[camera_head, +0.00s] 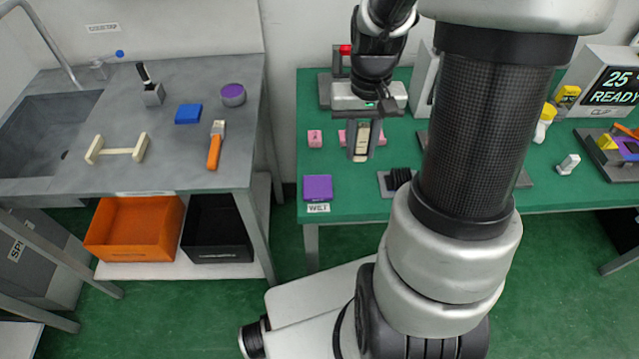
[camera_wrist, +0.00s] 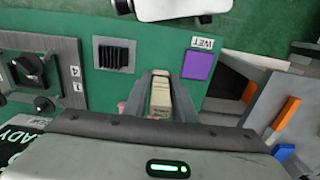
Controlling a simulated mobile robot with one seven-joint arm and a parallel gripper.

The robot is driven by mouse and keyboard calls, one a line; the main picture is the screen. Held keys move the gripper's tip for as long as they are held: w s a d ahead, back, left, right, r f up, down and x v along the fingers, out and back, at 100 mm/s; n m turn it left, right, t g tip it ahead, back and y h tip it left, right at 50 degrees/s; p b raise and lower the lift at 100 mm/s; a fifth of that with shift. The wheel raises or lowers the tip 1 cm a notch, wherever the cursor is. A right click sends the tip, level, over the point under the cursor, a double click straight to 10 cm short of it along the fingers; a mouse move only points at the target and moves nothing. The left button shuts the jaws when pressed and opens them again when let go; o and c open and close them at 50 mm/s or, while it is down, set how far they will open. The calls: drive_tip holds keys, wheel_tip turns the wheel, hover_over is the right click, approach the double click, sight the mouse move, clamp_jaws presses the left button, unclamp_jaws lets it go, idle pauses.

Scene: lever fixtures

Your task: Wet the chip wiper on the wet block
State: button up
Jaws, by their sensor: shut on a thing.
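My gripper (camera_head: 361,156) is shut on the chip wiper (camera_head: 362,138), a small cream piece held between the two fingers, above the green table. In the wrist view the wiper (camera_wrist: 161,97) shows between the fingers. The wet block (camera_head: 318,187) is a flat purple block at the table's front left corner, with a WET label in front of it. In the head view it lies to the left of and nearer than my gripper. In the wrist view the wet block (camera_wrist: 198,66) shows to the right of the fingertips, apart from the wiper.
A black slotted block (camera_head: 397,180) sits on the table right of the wet block. Pink blocks (camera_head: 315,138) lie behind it, partly hidden by my gripper. A grey bench (camera_head: 190,150) with a sink stands left, across a gap. A READY display (camera_head: 612,85) stands at right.

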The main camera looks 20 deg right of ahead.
drive_tip(key=b, duration=0.1)
hover_over(318, 187)
wheel_tip(318, 187, down, 2)
drive_tip(key=shift+w+f+b, duration=0.15)
drive_tip(key=shift+f+b, duration=2.5)
drive_tip(key=shift+f, duration=0.25)
drive_tip(key=shift+f+b, duration=0.3)
drive_tip(key=shift+f, duration=0.3)
drive_tip(key=shift+r, duration=0.1)
wheel_tip(318, 187, up, 7)
drive_tip(key=p, duration=0.6)
idle(0.4)
